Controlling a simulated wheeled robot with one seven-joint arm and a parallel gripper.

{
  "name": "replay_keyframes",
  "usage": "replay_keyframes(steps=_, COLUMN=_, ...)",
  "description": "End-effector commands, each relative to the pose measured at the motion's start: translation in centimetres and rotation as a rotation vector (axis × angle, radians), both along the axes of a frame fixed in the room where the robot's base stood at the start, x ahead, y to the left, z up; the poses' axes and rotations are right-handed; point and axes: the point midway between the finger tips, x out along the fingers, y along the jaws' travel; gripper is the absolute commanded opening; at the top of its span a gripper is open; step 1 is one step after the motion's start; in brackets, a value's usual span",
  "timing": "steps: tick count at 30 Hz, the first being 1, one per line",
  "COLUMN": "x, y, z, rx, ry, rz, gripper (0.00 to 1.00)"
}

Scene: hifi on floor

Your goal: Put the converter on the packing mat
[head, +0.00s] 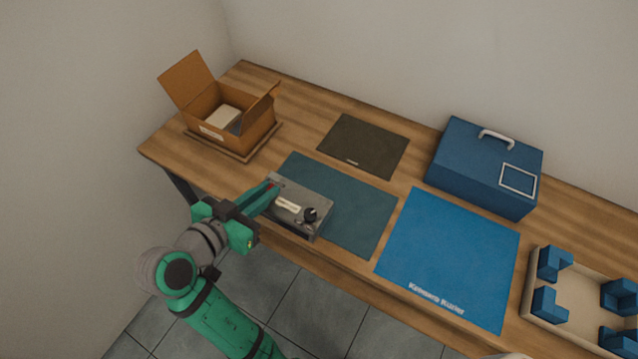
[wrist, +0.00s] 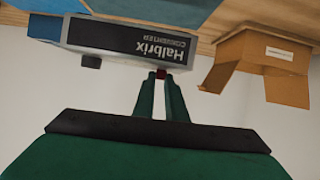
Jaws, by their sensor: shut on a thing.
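The converter (head: 322,222) is a grey box with a black knob and a pale label on top. It is over the front left part of a dark teal mat (head: 362,213); I cannot tell whether it touches it. My gripper (head: 270,190) is shut on its left edge. In the wrist view the fingertips (wrist: 160,76) meet the converter (wrist: 125,40), whose dark side reads "Halbrix". A bright blue mat (head: 450,255) with white lettering lies to the right; a small black mat (head: 363,146) lies behind. Which one is the packing mat is not marked legibly.
An open cardboard box (head: 245,130) on a wooden board stands at the back left. A blue case with a handle (head: 470,175) stands at the back right. A beige tray with blue corner blocks (head: 578,300) is at the far right. The bright blue mat is clear.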

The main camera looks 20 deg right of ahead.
Motion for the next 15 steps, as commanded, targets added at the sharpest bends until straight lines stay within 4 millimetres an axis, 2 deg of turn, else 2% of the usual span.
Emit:
replay_keyframes(steps=5, x=0.6, y=-1.3, z=-0.5, rx=-0.003, ry=0.000, rz=-0.001, gripper=0.00)
replay_keyframes(steps=15, x=3.5, y=-6.6, z=-3.2, rx=-0.003, ry=-0.002, rz=-0.001, gripper=0.00)
